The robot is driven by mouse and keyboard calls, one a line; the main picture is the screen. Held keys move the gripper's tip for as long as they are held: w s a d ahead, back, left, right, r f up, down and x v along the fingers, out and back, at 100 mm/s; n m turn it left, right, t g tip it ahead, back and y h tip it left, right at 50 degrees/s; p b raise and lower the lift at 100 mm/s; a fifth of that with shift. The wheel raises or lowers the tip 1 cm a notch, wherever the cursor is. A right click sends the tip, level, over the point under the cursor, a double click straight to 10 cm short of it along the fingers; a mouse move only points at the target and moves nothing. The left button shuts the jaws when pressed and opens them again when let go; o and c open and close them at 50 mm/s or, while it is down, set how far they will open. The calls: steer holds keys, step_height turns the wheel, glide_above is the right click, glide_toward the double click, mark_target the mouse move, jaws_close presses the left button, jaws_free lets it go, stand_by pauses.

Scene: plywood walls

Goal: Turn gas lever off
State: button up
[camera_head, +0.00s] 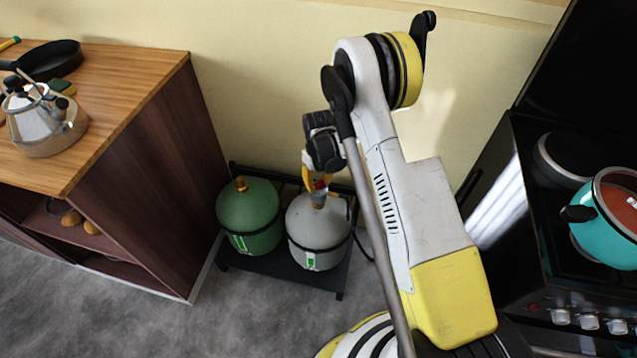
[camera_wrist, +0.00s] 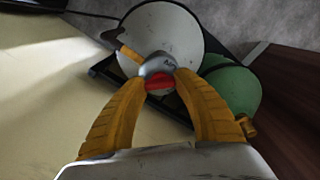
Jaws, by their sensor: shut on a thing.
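A grey gas bottle (camera_head: 316,232) stands on a low black rack, with a valve at its top. In the wrist view the same grey bottle (camera_wrist: 165,32) shows a metal valve and a red lever (camera_wrist: 161,81) on it. My gripper (camera_head: 317,184) is above the grey bottle at its valve. In the wrist view, the yellow fingers of my gripper (camera_wrist: 161,82) are shut on the red lever, one on each side. The lever's exact angle is hard to tell, as the fingers cover its ends.
A green gas bottle (camera_head: 248,215) stands close on the left, with a brass valve. A wooden cabinet (camera_head: 140,150) with a kettle (camera_head: 42,120) and pan is at left. A black stove (camera_head: 510,240) with a teal pot (camera_head: 606,228) is at right.

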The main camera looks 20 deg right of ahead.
mark_target(318, 183)
steer(key=m, duration=0.4)
steer(key=shift+m, duration=2.6)
steer(key=o, duration=1.2)
steer(key=shift+c, duration=0.2)
step_height(318, 183, up, 12)
